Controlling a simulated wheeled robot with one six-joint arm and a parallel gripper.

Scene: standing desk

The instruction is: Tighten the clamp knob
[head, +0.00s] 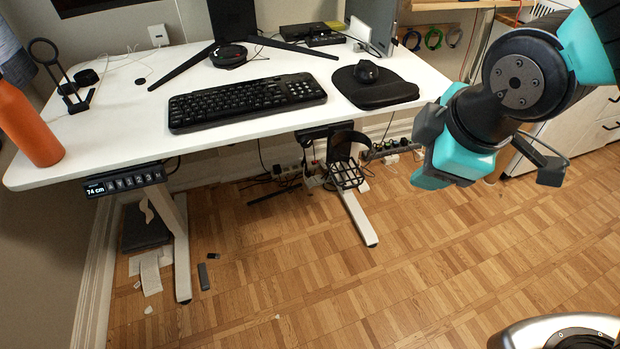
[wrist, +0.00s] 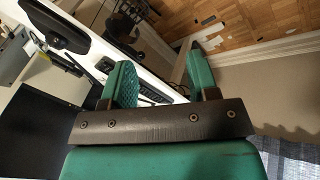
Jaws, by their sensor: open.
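My gripper (head: 447,163) is beyond the right front corner of the white desk (head: 120,133), in front of the desk's right side. In the wrist view my gripper (wrist: 159,64) has its two green fingers well apart, with nothing between them. A black holder with a basket-like cup (head: 346,172) hangs from a dark mount (head: 318,132) under the desk's front edge, left of my gripper. It may be the clamped part. I cannot make out a clamp knob in either view.
On the desk are a keyboard (head: 247,101), a mouse (head: 366,71) on a dark pad (head: 384,92), and an orange bottle (head: 29,125) at the left. A height display (head: 125,181) hangs under the front left edge. Cables and power strips lie behind. The parquet floor (head: 300,285) in front is mostly clear.

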